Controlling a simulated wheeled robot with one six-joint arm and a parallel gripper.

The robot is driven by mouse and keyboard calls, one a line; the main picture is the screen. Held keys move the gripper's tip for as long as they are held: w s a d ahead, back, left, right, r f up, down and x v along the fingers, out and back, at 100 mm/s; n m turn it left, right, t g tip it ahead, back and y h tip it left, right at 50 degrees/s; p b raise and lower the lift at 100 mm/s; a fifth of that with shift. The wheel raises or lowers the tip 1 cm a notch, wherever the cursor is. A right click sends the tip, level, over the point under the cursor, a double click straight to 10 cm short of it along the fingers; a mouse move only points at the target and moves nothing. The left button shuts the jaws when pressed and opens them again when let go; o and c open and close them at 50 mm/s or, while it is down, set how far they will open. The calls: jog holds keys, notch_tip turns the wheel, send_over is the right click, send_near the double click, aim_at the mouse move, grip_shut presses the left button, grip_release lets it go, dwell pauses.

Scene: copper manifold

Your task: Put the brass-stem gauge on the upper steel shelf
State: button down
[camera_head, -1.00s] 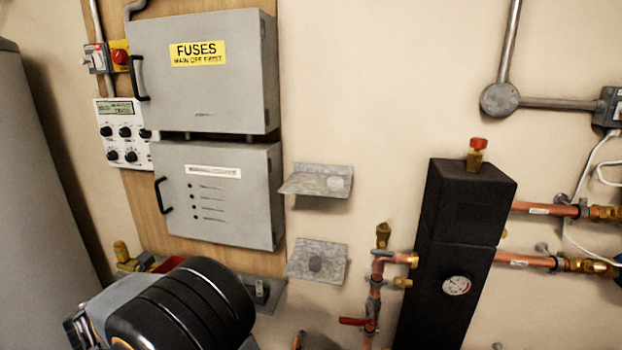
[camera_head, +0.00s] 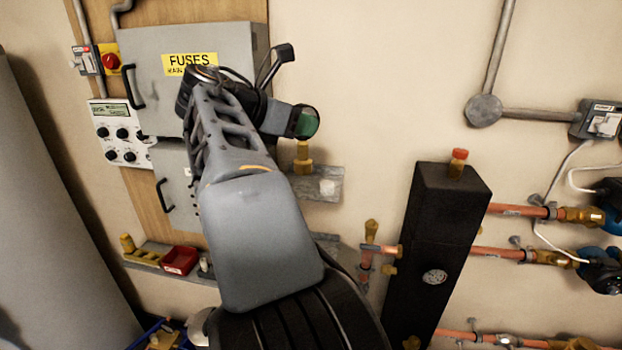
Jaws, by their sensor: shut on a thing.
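A gauge with a green round face (camera_head: 307,122) and a brass stem pointing down is held by my gripper (camera_head: 290,119). The gripper is shut on it; its fingertips are hard to make out against the dark gauge body. The upper steel shelf (camera_head: 325,190) is a small grey plate on the wall. The stem's lower end appears just at the shelf's back left part; I cannot tell whether it touches. My arm hides the left side below the shelf.
A lower steel shelf (camera_head: 326,241) is mostly hidden by my arm. A black column (camera_head: 440,240) with copper pipes stands right. Grey fuse boxes (camera_head: 150,60) are behind my arm. A lower left ledge (camera_head: 150,265) holds a red bin (camera_head: 180,260). The wall right of the upper shelf is clear.

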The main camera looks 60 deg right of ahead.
jog(key=shift+s+r, duration=0.5)
jog(key=shift+d, duration=0.2)
jog(key=w+d+f+p, duration=0.1)
jog(key=w+d+f, duration=0.8)
jog(key=f, duration=0.3)
jog(key=shift+w+f+p, duration=0.3)
jog(key=shift+w+p, duration=0.05)
jog(key=shift+f, duration=0.15)
jog(key=c, duration=0.9)
grip_release()
